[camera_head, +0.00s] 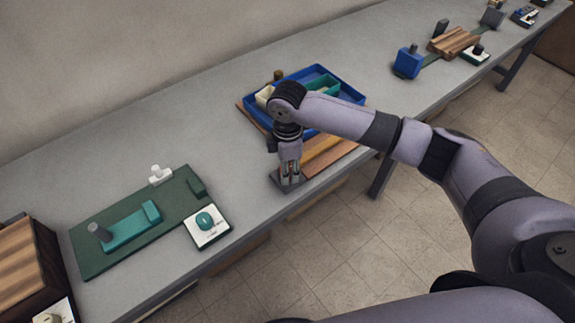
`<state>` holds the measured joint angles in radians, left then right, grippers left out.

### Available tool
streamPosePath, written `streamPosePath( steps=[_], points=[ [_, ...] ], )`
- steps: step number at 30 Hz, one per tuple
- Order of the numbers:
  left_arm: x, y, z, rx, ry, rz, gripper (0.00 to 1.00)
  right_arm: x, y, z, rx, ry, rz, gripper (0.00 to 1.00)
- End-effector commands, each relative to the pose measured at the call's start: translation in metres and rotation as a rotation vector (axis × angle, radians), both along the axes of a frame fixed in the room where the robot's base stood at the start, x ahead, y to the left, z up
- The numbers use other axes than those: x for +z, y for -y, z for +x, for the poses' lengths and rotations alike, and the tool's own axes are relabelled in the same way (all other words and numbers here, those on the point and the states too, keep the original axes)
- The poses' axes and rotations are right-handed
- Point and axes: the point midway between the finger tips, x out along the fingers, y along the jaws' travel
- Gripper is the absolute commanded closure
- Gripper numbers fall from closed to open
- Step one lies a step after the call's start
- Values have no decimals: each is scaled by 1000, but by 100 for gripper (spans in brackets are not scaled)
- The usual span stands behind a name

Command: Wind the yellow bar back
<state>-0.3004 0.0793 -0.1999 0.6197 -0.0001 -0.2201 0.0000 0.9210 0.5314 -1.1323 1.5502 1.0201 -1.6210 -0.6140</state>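My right gripper (290,175) points straight down at the table's front edge, with its fingertips at a small dark grey plate or block (277,181). The fingers look close together, and I cannot tell whether they hold anything. An orange-brown striped board (335,156) lies just right of the gripper, partly hidden by my arm. I cannot pick out a clearly yellow bar; it may be part of this board or hidden behind my arm. My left gripper is not in view.
A blue tray (354,93) with compartments stands behind my arm. At left lies a green board (98,259) with a teal bar (128,232) and a white panel with a teal knob (205,220). A blue block (407,64) stands farther right. The table between is clear.

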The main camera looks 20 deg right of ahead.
Motion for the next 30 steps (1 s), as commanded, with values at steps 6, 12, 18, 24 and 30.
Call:
streamPosePath(
  steps=[6, 12, 18, 24, 30],
  points=[
    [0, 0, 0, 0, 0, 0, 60, 0, 0, 0, 1, 1, 1, 51],
    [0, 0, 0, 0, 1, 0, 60, 0, 0, 0, 2, 1, 0, 46],
    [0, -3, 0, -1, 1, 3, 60, 2, 0, 0, 2, 1, 0, 46],
    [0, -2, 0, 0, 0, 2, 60, 26, 0, 1, 2, 5, 1, 46],
    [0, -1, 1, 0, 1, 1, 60, 70, -1, 1, 3, 4, 2, 46]
  ],
)
